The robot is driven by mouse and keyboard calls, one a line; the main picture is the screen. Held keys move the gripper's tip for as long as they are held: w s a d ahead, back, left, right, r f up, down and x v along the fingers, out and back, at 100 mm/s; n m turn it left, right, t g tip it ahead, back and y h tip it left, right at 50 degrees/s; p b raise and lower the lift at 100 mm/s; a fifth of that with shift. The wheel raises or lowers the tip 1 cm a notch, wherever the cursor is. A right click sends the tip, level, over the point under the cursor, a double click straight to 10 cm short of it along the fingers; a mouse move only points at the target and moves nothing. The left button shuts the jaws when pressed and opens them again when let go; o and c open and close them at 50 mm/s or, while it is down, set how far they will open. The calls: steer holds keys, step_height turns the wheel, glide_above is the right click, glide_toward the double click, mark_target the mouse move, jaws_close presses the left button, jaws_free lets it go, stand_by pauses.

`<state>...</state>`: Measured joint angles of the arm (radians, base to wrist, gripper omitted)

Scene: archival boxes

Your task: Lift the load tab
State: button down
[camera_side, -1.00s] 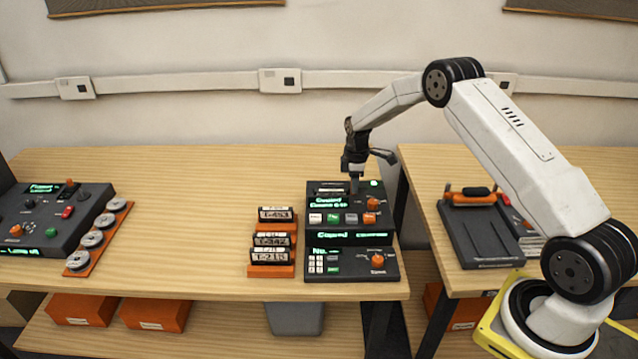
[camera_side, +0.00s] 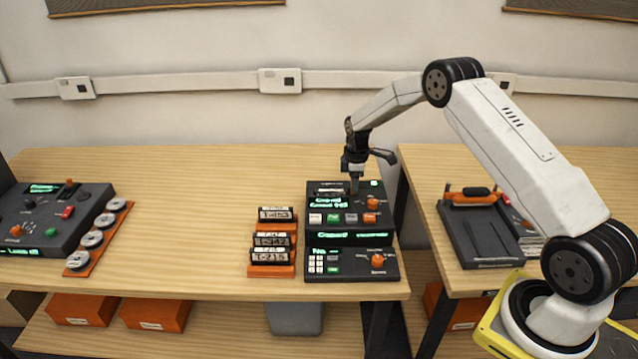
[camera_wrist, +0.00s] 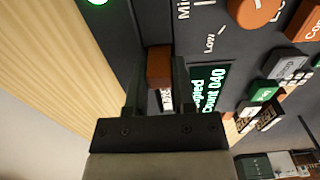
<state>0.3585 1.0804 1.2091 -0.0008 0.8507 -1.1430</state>
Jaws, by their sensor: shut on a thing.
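In the wrist view, a small orange-brown block (camera_wrist: 159,66), which looks like the load tab, sits between the two fingers of my gripper (camera_wrist: 158,88). The fingers are shut on it. A small white label (camera_wrist: 167,99) shows just below it. In the side view, my gripper (camera_side: 354,188) points down at the back part of the dark console (camera_side: 350,264), near its slot. The tab is too small to make out there, and the fingers partly cover that spot. A green screen (camera_wrist: 208,88) beside the fingers shows a count that seems to read 040.
Several labelled cartridges stand in an orange rack (camera_side: 271,271) left of the console. Another console (camera_side: 70,222) and an orange tray of discs (camera_side: 119,212) are at the far left. A dark tray (camera_side: 478,238) lies on the right-hand table. The left table's middle is clear.

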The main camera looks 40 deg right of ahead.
stand_by(0.3)
steer(key=shift+w+r, duration=0.1)
steer(key=shift+r, duration=1.7)
steer(key=c, duration=0.6)
jaws_free()
steer(key=shift+o, duration=0.8)
steer(key=shift+f, duration=0.1)
step_height(320, 180, up, 8)
